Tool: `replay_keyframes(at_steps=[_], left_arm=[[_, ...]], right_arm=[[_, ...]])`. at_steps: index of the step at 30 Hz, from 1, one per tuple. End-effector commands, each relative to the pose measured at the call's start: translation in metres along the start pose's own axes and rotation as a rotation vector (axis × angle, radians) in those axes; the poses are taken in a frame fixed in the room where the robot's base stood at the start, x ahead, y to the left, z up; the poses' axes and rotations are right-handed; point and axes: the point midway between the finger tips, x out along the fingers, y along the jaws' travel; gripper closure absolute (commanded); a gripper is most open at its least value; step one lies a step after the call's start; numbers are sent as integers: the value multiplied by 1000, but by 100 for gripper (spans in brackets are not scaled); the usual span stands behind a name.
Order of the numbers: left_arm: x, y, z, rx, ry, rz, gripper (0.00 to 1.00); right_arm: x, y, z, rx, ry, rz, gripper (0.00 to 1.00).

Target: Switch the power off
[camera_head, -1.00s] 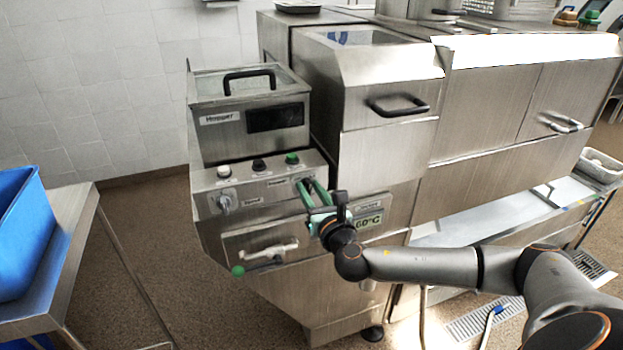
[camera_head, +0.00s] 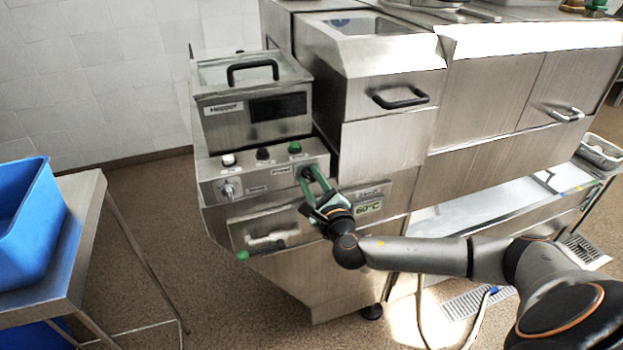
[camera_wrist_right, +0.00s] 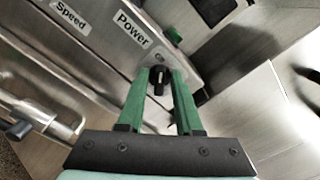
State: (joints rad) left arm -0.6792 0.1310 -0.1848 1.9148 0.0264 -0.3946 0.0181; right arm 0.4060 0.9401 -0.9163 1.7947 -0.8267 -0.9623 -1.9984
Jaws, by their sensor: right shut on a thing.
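The power knob (camera_wrist_right: 158,78) is a small black knob on the steel control panel, beside the "Power" label (camera_wrist_right: 132,28) in the right wrist view. My right gripper (camera_head: 312,174) reaches the right end of this panel (camera_head: 210,191) in the head view. Its green fingers (camera_wrist_right: 159,82) stand on either side of the knob and are shut on it. In the head view the fingers mostly hide the knob. My left gripper is not in view.
The speed knob (camera_head: 228,190) is further left on the panel. White, black and green buttons (camera_head: 295,148) sit above. Below is a drawer handle (camera_head: 268,241) and a 60°C display (camera_head: 369,208). A blue bin (camera_head: 30,225) stands on a table at left.

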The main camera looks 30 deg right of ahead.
Motion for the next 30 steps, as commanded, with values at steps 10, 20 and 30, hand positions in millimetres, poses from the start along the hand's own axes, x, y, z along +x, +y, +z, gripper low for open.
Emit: replay_keyframes(at_steps=[10, 20, 30], left_arm=[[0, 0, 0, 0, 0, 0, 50], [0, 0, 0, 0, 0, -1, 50], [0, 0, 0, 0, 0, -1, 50]], right_arm=[[0, 0, 0, -96, 1, -1, 100], [0, 0, 0, -105, 1, -1, 100], [0, 0, 0, -104, 0, -1, 54]])
